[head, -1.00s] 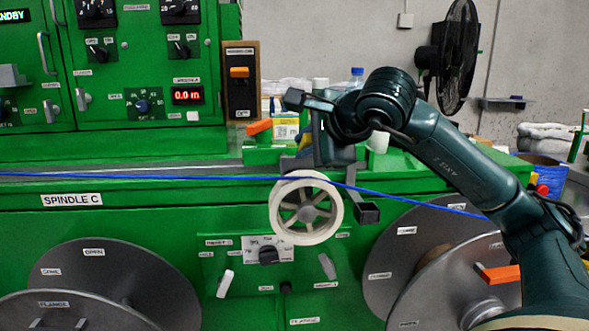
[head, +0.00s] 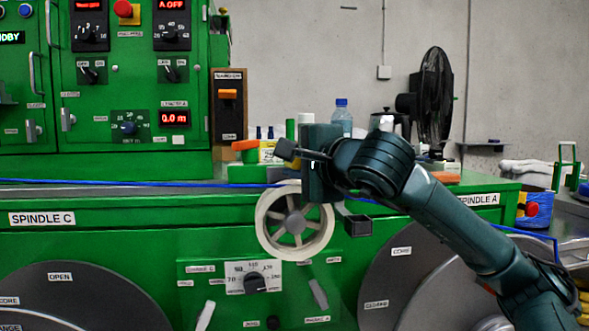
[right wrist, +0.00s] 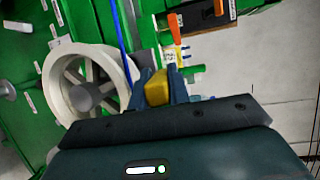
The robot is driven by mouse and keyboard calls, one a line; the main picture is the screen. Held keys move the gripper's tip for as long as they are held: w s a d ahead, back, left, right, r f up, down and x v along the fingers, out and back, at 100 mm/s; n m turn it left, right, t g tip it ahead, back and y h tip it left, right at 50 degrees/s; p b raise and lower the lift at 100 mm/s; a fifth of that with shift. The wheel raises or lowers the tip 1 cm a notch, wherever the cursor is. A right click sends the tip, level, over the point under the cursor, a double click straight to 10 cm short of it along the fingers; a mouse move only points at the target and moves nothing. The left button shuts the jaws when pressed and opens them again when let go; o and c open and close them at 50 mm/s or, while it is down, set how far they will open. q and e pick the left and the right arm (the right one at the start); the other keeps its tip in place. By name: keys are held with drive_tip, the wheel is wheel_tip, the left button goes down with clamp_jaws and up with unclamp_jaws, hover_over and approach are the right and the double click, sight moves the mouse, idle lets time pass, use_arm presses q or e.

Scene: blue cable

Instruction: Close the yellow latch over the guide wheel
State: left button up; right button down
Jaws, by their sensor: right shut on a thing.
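The cream spoked guide wheel (head: 264,240) sits on the front of the green machine, its top partly behind my right gripper (head: 312,172). The wheel also shows at the left of the right wrist view (right wrist: 115,72). The yellow latch (right wrist: 157,92) is between the fingers of my right gripper in the right wrist view, and the gripper is shut on it. In the head view my right gripper hides the latch, so its exact angle cannot be told. The blue cable (head: 120,184) runs from the left to the wheel's top. My left gripper is not in view.
An orange-topped part (head: 245,146) and bottles (head: 341,115) stand on the ledge behind the wheel. A dark open box-shaped part (head: 358,225) is right of the wheel. Large grey spools (head: 80,300) flank it below. A fan (head: 434,95) stands at the back.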

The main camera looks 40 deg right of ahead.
drive_tip(key=c, duration=1.3)
unclamp_jaws()
drive_tip(key=s+b, duration=0.1)
drive_tip(key=s, duration=0.3)
drive_tip(key=s+a+r, duration=0.1)
drive_tip(key=s, duration=0.3)
drive_tip(key=s+a+b, duration=0.1)
drive_tip(key=s, duration=0.4)
drive_tip(key=shift+r+b, duration=0.25)
drive_tip(key=shift+b, duration=0.05)
